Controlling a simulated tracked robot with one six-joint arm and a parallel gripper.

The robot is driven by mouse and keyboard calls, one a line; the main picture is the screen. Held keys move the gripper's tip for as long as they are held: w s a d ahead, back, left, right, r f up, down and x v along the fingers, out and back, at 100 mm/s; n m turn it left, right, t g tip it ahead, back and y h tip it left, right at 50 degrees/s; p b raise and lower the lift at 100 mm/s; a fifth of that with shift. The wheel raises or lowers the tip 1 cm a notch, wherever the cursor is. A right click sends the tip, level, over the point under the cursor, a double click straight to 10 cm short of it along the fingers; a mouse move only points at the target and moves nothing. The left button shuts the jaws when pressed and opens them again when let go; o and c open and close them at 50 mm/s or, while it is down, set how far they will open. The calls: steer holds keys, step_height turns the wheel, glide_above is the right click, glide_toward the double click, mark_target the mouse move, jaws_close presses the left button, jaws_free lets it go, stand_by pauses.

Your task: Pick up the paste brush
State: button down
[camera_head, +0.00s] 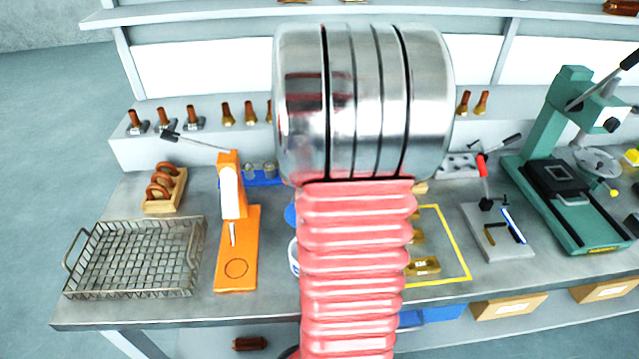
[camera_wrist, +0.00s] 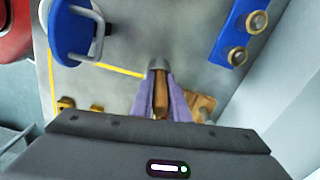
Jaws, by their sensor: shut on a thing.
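The paste brush (camera_wrist: 160,98) shows in the wrist view as a brown handle with a grey end. My gripper (camera_wrist: 159,78) has its two purple fingers shut on it, one on each side. The grey end sticks out just past the fingertips. The brush's lower part is hidden by the dark gripper body. I cannot tell whether the brush touches the bench. In the head view my pink and metal arm hides the gripper and the brush.
A blue rack with brass pieces (camera_wrist: 238,32) and a blue handled item (camera_wrist: 72,32) lie nearby. A wire basket (camera_head: 135,258), orange press (camera_head: 236,245), small lever fixture (camera_head: 490,225) and green press (camera_head: 575,190) stand on the bench. Brass blocks (camera_head: 423,266) lie inside a yellow outline.

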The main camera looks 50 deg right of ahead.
stand_by(0.3)
step_height(320, 180, up, 10)
steer(key=shift+r, duration=0.1)
stand_by(0.5)
stand_by(0.5)
